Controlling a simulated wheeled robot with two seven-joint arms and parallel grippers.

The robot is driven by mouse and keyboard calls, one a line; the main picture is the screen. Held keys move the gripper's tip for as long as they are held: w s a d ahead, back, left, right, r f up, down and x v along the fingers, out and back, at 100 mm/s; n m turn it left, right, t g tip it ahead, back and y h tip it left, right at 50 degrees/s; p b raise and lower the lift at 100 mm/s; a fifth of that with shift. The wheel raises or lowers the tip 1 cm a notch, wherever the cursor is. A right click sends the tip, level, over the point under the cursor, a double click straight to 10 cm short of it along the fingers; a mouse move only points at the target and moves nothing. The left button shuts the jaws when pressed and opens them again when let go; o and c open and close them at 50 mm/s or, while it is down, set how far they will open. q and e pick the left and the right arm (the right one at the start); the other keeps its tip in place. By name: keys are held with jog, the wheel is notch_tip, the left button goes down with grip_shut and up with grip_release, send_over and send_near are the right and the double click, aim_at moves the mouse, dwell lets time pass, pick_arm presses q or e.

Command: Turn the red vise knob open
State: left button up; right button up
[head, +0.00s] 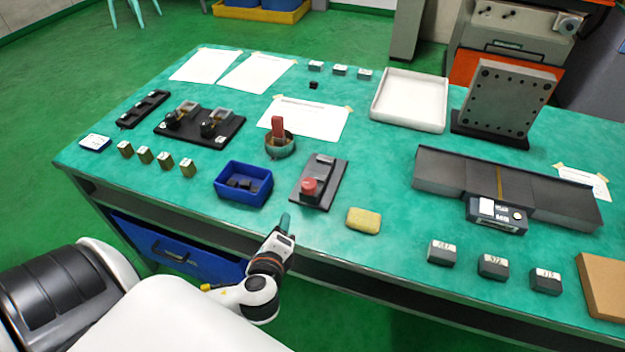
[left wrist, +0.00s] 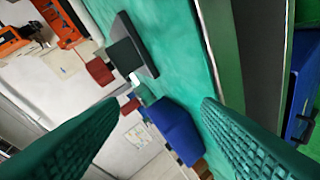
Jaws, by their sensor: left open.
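The vise (head: 326,172) is a dark plate with a grey jaw block near the front edge of the green table. Its round red knob (head: 308,187) is on the plate's near end. In the left wrist view the red knob (left wrist: 100,70) stands off the dark vise (left wrist: 140,45), in the upper left and turned sideways. My left gripper (head: 285,221) is just in front of the vise at the table edge, apart from the knob. Its green ridged fingers are spread and empty in the left wrist view (left wrist: 160,103). My right gripper does not show.
A blue bin (head: 243,194) stands left of the vise; it also shows in the left wrist view (left wrist: 175,130). A yellow sponge (head: 364,221) lies to the right. A round cup (head: 280,150) with a red-handled item stands behind. Bare table lies between them.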

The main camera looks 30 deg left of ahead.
aim_at(313, 180)
pick_arm(q)
jog(key=w+m+t, duration=0.1)
jog(key=m, duration=0.2)
jog(key=w+r+m+t+h, duration=0.1)
jog(key=m+t, duration=0.1)
jog(key=m, duration=0.1)
jog(key=w+m+t+h, duration=0.1)
jog(key=m, duration=0.2)
jog(key=shift+w+a+r+m, duration=0.15)
jog(key=shift+r+m, duration=0.15)
jog(key=shift+m, duration=0.1)
jog(key=m+h, duration=0.1)
jog(key=m, duration=0.1)
jog(key=m+t+h, duration=0.1)
jog(key=m, duration=0.1)
jog(key=m+t+h, duration=0.1)
jog(key=m, duration=0.1)
jog(key=shift+w+d, duration=0.35)
jog(key=shift+w, duration=0.05)
jog(key=w, duration=0.4)
jog(key=w+p, duration=0.1)
jog(key=w, duration=0.3)
jog(key=w+a, duration=0.1)
jog(key=w, duration=0.2)
jog(key=shift+w+a, duration=0.1)
jog(key=shift+w, duration=0.3)
jog(key=c, duration=1)
jog(key=shift+r+p, duration=0.1)
jog(key=shift+p, duration=0.2)
